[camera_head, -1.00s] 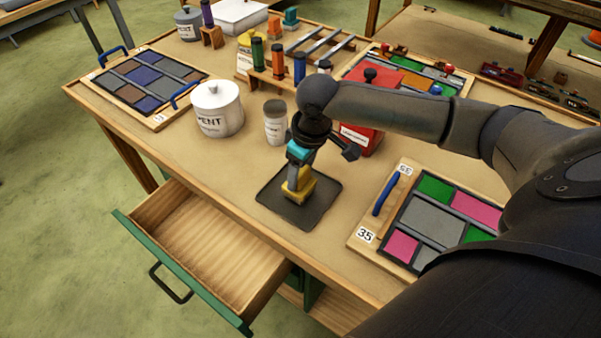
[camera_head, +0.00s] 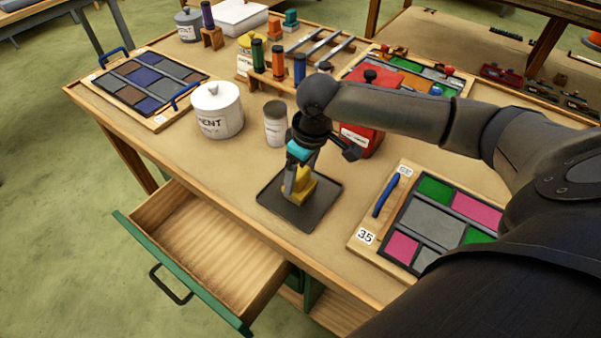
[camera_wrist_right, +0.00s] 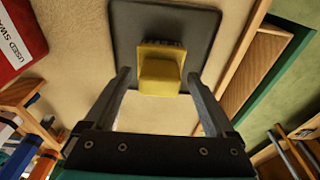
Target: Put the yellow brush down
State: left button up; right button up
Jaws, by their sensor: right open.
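The yellow brush (camera_head: 303,188) stands on the dark grey tray (camera_head: 275,205) near the table's front edge. My right gripper (camera_head: 297,184) is right at the brush, above the tray, pointing down. In the right wrist view, the brush (camera_wrist_right: 160,68) lies ahead between the fingertips of my right gripper (camera_wrist_right: 157,78). The fingers are spread with a gap on each side of the brush. The dark tray (camera_wrist_right: 130,20) is under the brush there. My left gripper does not show.
An open, empty drawer (camera_head: 215,247) juts from the table front. A white lidded pot (camera_head: 218,112) and a grey-lidded jar (camera_head: 275,128) stand left of my arm. A leaded panel numbered 35 (camera_head: 433,218) lies right of the tray. A red box (camera_head: 362,138) stands behind my wrist.

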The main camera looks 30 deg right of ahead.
aim_at(307, 189)
notch_tip(307, 189, up, 12)
jog(key=s+p, duration=0.1)
jog(key=p, duration=0.1)
jog(key=shift+s+d+f+p, duration=0.15)
jog(key=shift+s+d+p, duration=0.15)
jog(key=shift+s+d, duration=0.05)
jog(key=shift+f, duration=0.1)
